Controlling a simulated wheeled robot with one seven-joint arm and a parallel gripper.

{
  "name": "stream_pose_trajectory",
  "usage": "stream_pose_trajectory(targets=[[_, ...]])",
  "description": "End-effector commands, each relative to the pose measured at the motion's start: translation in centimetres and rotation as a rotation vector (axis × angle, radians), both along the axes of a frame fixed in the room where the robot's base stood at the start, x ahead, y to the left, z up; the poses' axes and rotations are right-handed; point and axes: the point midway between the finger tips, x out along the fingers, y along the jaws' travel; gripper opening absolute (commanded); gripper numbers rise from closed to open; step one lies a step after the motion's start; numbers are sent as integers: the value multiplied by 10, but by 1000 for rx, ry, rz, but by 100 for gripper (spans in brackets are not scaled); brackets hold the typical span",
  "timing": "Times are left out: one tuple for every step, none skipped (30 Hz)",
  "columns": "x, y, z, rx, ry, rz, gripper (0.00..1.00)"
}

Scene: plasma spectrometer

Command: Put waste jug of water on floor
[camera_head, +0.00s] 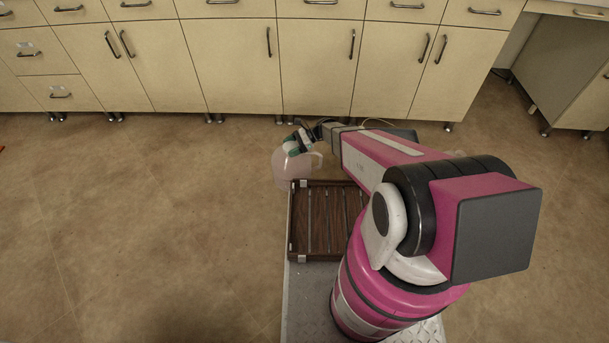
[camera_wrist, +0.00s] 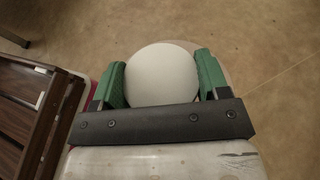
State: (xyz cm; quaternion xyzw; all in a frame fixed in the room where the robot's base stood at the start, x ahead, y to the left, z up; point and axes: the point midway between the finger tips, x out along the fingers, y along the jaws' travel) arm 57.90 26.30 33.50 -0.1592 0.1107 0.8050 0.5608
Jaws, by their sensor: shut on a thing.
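The waste jug (camera_head: 284,168) is a translucent, pale pinkish jug with a handle on its right side. In the head view it is just beyond the far left corner of the wooden slatted tray. My gripper (camera_head: 296,143) is at the top of the jug. In the wrist view a round white cap (camera_wrist: 162,76) sits between the green fingers of my gripper (camera_wrist: 161,80), which is shut on it. Part of the jug's clear body shows behind the right finger. I cannot tell whether the jug's base touches the floor (camera_head: 170,210).
The wooden slatted tray (camera_head: 297,222) sits on my base, close to the jug; its edge (camera_wrist: 48,125) shows at the left of the wrist view. Beige cabinets (camera_head: 235,65) line the back. The brown floor is clear to the left.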

Motion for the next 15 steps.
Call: stream_pose_trajectory(targets=[[0, 1, 1, 8, 2, 3, 0], [1, 1, 0, 7, 1, 4, 0], [4, 0, -3, 7, 1, 4, 0], [6, -2, -4, 7, 1, 4, 0], [8, -4, -7, 7, 1, 4, 0], [12, -7, -10, 7, 1, 4, 0], [16, -10, -12, 6, 1, 4, 0], [19, -12, -15, 6, 1, 4, 0], [23, -16, -18, 7, 0, 4, 0], [26, -18, -20, 7, 1, 4, 0], [30, -21, -23, 7, 1, 4, 0], [34, -25, -26, 8, 1, 4, 0], [37, -28, -29, 8, 1, 3, 0], [40, -30, -31, 8, 1, 3, 0], [45, -34, -34, 8, 1, 3, 0]])
